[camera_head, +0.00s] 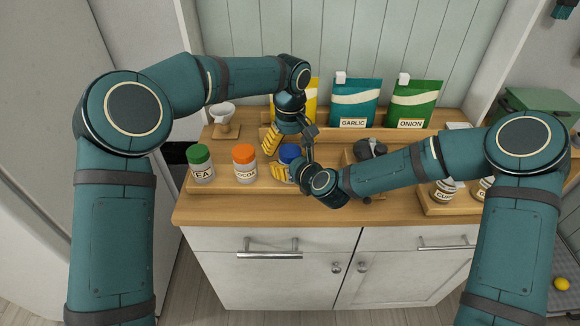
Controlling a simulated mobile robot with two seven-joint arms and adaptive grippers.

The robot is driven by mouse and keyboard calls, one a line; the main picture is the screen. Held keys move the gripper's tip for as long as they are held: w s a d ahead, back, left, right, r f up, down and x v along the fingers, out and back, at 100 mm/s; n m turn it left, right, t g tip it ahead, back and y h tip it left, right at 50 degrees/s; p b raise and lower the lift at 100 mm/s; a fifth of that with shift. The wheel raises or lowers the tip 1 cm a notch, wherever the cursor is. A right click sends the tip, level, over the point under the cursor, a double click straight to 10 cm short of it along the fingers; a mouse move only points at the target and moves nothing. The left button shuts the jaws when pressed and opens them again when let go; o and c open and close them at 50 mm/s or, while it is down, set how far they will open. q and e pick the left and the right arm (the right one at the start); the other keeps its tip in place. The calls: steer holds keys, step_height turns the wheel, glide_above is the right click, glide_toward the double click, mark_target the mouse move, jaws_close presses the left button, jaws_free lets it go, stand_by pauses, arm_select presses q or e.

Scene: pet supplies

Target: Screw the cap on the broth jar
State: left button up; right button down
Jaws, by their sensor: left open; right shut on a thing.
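A blue cap (289,153) shows at the row of jars, between the spread fingers of my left gripper (289,150). The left gripper points down and is open, one finger on each side of the cap; contact cannot be told. My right gripper (284,173) reaches in from the right, just below the cap, and is shut on what appears to be the broth jar. That jar is mostly hidden by the fingers, and its label cannot be read. The blue cap appears to sit on top of it, but how tightly cannot be told.
A green-capped jar (201,163) and an orange-capped jar labelled cocoa (245,163) stand to the left on a wooden tray (222,187). Garlic (353,103) and onion (414,104) pouches stand behind. Spice jars (442,190) are at the right. The counter's front strip (240,212) is clear.

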arm_select(q)
step_height(320, 180, up, 2)
steer(key=shift+r, duration=0.2)
arm_select(e)
steer(key=shift+r, duration=0.1)
arm_select(q)
steer(key=shift+o, duration=1)
step_height(320, 180, up, 12)
